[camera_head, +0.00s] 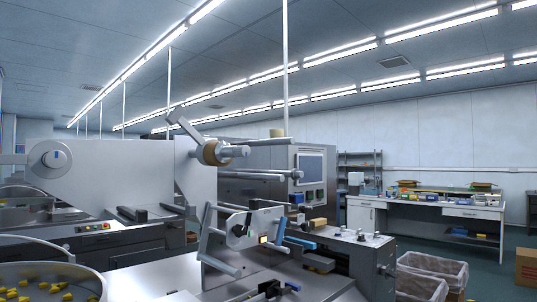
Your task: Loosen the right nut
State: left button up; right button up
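Neither of my grippers shows in the head view. No nut can be picked out for certain at this size. A grey shaft end (236,151) sticks out to the right of a tan roll (212,152) on the wrapping machine; a nut there cannot be told from the shaft. Several small pale knobs (361,235) stand on the grey machine top at the right. A white bracket unit (264,226) with a small lit display and blue parts sits in the middle of the machine.
A steel bowl with yellow pieces (50,272) is at the bottom left. A grey machine panel (130,170) stands behind it. Lined bins (430,270) stand on the floor at the right. A white workbench (430,209) with coloured items is along the back wall.

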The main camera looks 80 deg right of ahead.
aim_at(244, 150)
jog(key=z, duration=2.4)
